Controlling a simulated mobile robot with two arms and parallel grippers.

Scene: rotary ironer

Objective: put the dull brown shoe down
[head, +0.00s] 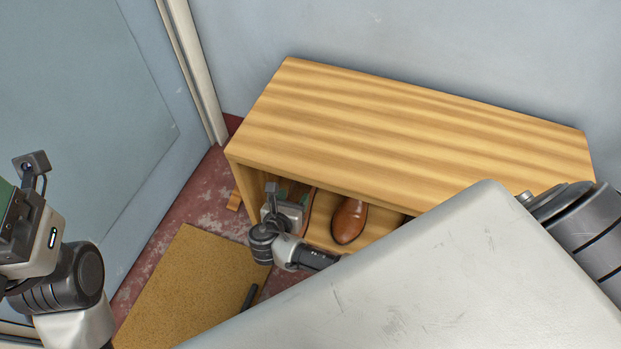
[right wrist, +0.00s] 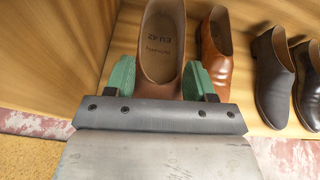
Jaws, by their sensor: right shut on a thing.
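The dull brown shoe (right wrist: 161,87) is between the green fingers of my right gripper (right wrist: 160,78) in the right wrist view.
A glossier brown shoe (head: 349,221) stands just right of the held one; it also shows in the right wrist view (right wrist: 216,62). Dark shoes (right wrist: 272,80) stand further right. The bench's side wall (right wrist: 60,60) is close on the left. A mat (head: 180,285) lies in front.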

